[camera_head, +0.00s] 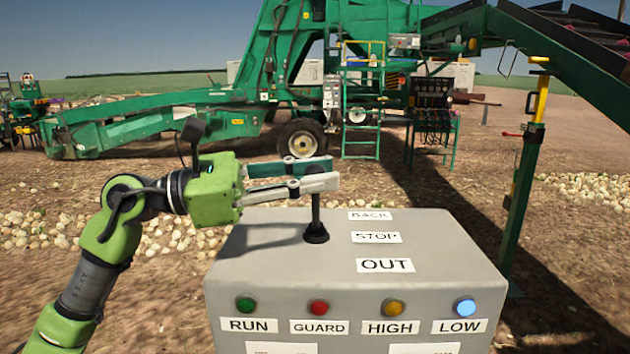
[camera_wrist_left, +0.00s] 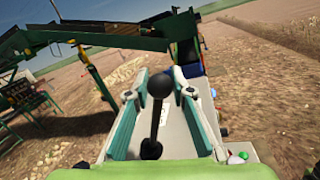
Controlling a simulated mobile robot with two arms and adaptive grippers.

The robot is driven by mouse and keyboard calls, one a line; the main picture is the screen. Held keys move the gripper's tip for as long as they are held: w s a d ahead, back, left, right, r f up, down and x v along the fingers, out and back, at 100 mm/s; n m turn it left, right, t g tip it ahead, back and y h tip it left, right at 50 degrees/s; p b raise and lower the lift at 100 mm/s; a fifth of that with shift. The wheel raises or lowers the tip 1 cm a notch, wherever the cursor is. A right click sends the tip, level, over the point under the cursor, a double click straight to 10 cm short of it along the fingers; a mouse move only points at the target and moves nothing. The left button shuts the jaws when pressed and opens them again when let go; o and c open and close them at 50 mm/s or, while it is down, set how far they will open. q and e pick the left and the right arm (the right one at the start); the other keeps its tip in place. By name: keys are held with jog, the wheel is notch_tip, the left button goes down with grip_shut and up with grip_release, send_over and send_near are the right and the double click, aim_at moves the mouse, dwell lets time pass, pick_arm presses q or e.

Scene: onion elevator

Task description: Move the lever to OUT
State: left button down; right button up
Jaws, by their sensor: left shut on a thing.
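The lever (camera_head: 316,216) is a black stick on a round black base on top of a grey control box (camera_head: 265,262). It stands about upright, level with the STOP label (camera_head: 376,237). The BACK label (camera_head: 370,216) is behind that and the OUT label (camera_head: 385,265) is nearer the front. My left gripper (camera_head: 320,174) comes in from the left and is shut on the lever's upper part, hiding its top in the head view. In the left wrist view the lever's black ball knob (camera_wrist_left: 160,85) shows between the fingers. My right gripper is not in view.
The box front has a green RUN button (camera_head: 246,304), a red GUARD button (camera_head: 318,307), a yellow HIGH button (camera_head: 393,307) and a brightly lit blue LOW button (camera_head: 464,307). A green elevator machine (camera_head: 230,95) stands behind. The box top right of the lever is clear.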

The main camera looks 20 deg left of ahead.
pick_arm(q)
jog(key=shift+f, duration=0.1)
jog(key=c, duration=1.8)
grip_release()
jog(key=shift+s, duration=0.1)
jog(key=shift+o, duration=0.2)
jog(key=shift+a, duration=0.25)
jog(key=r+v, duration=0.1)
jog(key=v, duration=1)
jog(key=shift+s+a+f, duration=0.2)
jog(key=shift+f, duration=0.3)
